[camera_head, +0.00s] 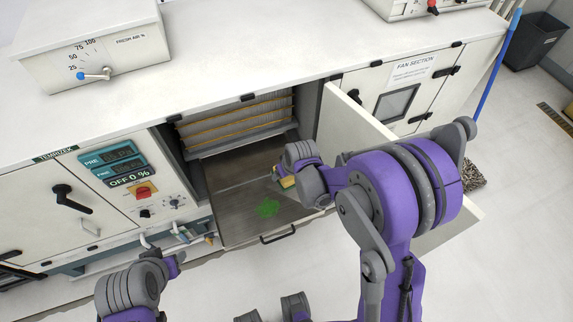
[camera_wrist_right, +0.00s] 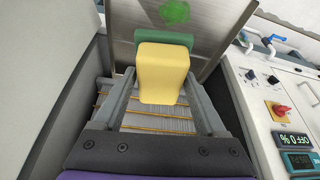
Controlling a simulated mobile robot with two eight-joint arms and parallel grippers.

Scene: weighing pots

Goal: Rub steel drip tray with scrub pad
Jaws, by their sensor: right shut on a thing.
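The scrub pad is a yellow block with a green face; it shows in the head view (camera_head: 287,182) and large in the right wrist view (camera_wrist_right: 162,75). My right gripper (camera_head: 283,177) is shut on it, with one finger on each side in the wrist view (camera_wrist_right: 163,88). The steel drip tray (camera_head: 235,180) extends from the open cabinet bay, its handle at the front. A green patch (camera_head: 268,209) marks the tray floor, below and left of the pad. The pad appears above the tray, apart from the patch.
An open cabinet door (camera_head: 355,122) stands right of the tray, close to my right arm. Ribbed filter panels (camera_head: 235,122) fill the bay behind. A control panel (camera_head: 125,165) and pipes with valves lie left of the tray. Clear floor lies in front.

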